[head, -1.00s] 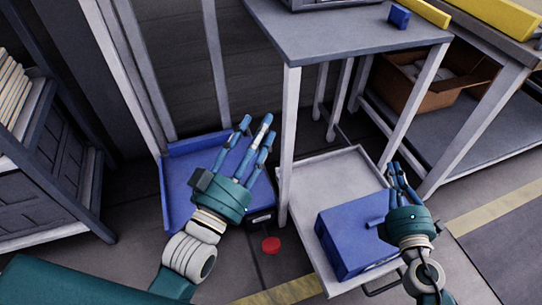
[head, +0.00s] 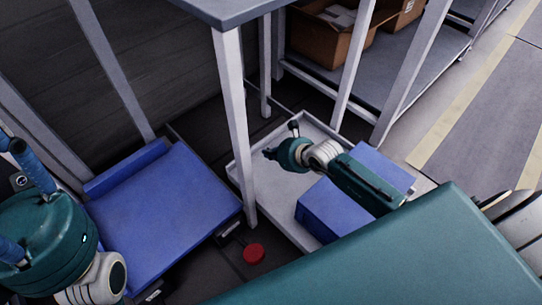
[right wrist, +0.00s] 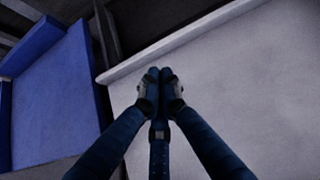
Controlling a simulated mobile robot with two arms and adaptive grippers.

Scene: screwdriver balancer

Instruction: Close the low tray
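A low pale grey tray (head: 238,170) sits on the floor beneath the table, with a blue box (head: 325,213) on it. My right arm reaches across the box, and its gripper (head: 272,154) is over the tray's far left part. In the right wrist view, its fingertips (right wrist: 160,77) meet with nothing visible between them, and the pale tray (right wrist: 240,95) fills the right side. I cannot tell whether they touch it. My left gripper (head: 25,195) is at the left edge of the head view, partly cut off.
A blue tray or panel (head: 165,215) lies left of the table leg (head: 235,125); blue also shows in the right wrist view (right wrist: 55,100). A red knob (head: 254,253) is on the floor in front. Cardboard boxes (head: 325,40) stand on a shelf behind.

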